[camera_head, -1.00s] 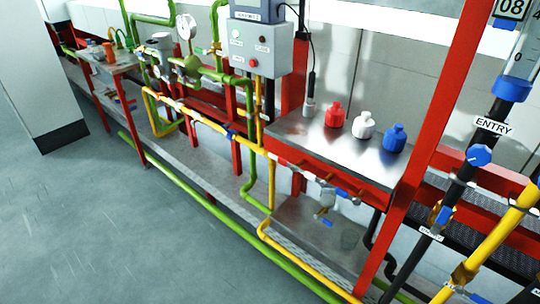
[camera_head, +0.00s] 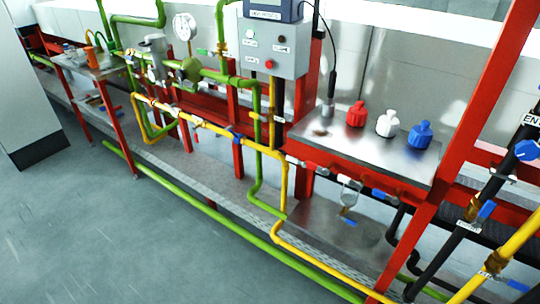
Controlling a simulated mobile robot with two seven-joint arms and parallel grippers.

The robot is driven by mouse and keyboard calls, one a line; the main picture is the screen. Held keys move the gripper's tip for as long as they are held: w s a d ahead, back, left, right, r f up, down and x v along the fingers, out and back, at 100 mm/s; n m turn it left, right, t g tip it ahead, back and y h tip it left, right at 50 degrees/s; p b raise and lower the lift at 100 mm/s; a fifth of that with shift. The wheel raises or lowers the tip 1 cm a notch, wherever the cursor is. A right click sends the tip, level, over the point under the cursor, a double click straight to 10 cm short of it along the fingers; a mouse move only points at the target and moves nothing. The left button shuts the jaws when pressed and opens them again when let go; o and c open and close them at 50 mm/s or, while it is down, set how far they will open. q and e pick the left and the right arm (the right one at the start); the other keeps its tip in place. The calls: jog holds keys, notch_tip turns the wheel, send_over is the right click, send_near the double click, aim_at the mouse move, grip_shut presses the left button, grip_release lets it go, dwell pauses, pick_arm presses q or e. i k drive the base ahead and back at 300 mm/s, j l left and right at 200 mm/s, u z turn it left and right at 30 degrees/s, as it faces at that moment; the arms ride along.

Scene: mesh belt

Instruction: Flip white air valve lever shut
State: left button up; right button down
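Neither of my grippers is in view. A row of small valves and fittings runs along the red front rail below the metal shelf. Near its left end is a small whitish fitting (camera_head: 293,160), and a silver-white valve (camera_head: 349,184) hangs further right. A blue handle (camera_head: 380,194) lies on the rail to the right of that. I cannot tell which of these is the air valve with the white lever, or how its lever stands. Nothing of mine touches them.
The metal shelf (camera_head: 340,145) carries red (camera_head: 357,114), white (camera_head: 387,124) and blue (camera_head: 420,135) bottles. A grey control box (camera_head: 272,45) stands above yellow pipes (camera_head: 205,125) and green pipes (camera_head: 240,240). A red post (camera_head: 480,120) rises at right. Grey floor (camera_head: 75,235) is clear at lower left.

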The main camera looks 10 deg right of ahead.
aim_at(291, 159)
jog(key=i+j, duration=0.1)
jog(key=j, duration=0.3)
jog(key=i+j+u, duration=0.1)
jog(key=j, duration=0.3)
jog(key=i+j+u, duration=0.1)
jog(key=j, duration=0.3)
